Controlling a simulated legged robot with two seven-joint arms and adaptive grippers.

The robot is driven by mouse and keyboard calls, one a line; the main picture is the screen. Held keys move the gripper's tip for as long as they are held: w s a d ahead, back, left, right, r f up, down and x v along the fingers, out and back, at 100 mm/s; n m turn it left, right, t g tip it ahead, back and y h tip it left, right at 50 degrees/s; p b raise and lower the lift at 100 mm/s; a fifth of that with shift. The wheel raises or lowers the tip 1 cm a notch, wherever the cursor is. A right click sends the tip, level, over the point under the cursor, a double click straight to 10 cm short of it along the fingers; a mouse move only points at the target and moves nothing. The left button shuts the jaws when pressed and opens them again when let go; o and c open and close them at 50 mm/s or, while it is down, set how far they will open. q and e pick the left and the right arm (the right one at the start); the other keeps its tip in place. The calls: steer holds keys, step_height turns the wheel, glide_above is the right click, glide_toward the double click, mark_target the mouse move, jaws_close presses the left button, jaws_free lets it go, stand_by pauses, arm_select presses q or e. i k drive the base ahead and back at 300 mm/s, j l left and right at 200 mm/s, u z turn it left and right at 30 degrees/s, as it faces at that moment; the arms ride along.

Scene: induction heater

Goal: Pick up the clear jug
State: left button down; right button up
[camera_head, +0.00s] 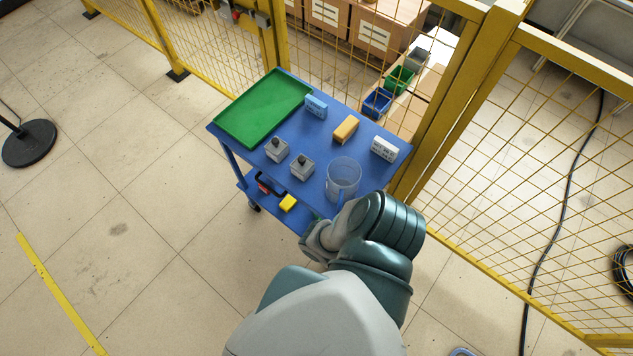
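The clear jug (343,174) stands upright near the front right corner of the blue cart's top (330,130). My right arm comes in from the bottom and bends over the cart's front edge. My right gripper (326,226) is at that edge, just below the jug in the picture. My own arm and wrist hide most of it, so I cannot tell whether its fingers are open or touch the jug. The lower part of the jug is close to my wrist. My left gripper is not in view.
On the cart are a green tray (262,107), two grey blocks with black knobs (302,167), a blue box (316,106), an orange-yellow block (345,129) and a white box (385,149). Yellow mesh fencing (520,180) stands close behind and right.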

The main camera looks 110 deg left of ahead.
mark_target(343, 173)
steer(key=u, duration=3.35)
